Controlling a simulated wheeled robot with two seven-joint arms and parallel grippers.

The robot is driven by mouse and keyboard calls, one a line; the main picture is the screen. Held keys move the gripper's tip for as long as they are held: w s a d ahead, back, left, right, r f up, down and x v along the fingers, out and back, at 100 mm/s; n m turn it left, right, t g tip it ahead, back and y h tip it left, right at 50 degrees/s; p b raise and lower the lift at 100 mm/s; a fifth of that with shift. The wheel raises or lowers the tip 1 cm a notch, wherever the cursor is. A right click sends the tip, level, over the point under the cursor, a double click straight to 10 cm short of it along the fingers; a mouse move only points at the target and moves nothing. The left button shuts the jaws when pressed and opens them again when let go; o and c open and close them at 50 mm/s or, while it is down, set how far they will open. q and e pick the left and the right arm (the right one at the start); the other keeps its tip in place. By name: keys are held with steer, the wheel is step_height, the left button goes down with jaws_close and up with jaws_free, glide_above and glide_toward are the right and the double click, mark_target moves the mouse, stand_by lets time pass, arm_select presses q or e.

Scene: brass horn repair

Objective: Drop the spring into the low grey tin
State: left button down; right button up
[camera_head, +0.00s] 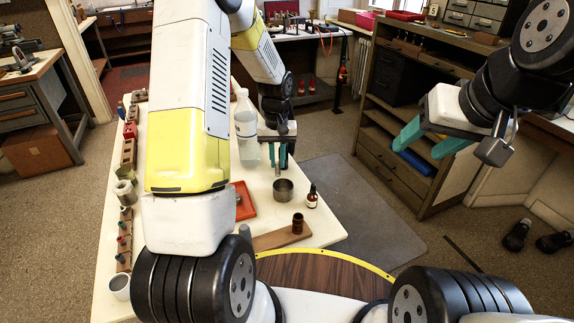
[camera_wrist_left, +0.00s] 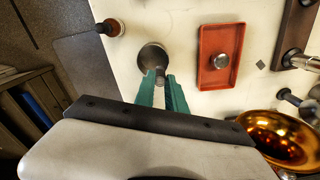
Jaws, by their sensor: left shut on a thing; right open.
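The low grey tin (camera_head: 284,191) stands on the white bench top. It also shows in the wrist view (camera_wrist_left: 151,52), just beyond my left fingertips. My left gripper (camera_head: 277,164) is above and slightly behind the tin in the head view, fingers pointing down. In the wrist view its green fingers (camera_wrist_left: 162,86) are shut on a small grey piece, which looks like the spring (camera_wrist_left: 160,76). The spring's end overlaps the tin's near rim in that view; its height above the tin is hard to judge. My right gripper (camera_head: 431,143) is open and empty, off to the right, away from the bench.
A red tray (camera_head: 247,211) with a round metal piece lies left of the tin. A brown bottle (camera_head: 312,197) stands to its right, and a wooden block (camera_head: 281,238) lies in front. A clear bottle (camera_head: 245,120) stands behind. A brass horn part (camera_wrist_left: 288,135) shows in the wrist view.

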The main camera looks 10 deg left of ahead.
mark_target(277, 173)
arm_select(q)
steer(key=shift+w+a+f, duration=0.15)
steer(key=shift+f, duration=2.9)
steer(key=c, duration=1.3)
jaws_free()
steer(key=shift+r, duration=3.9)
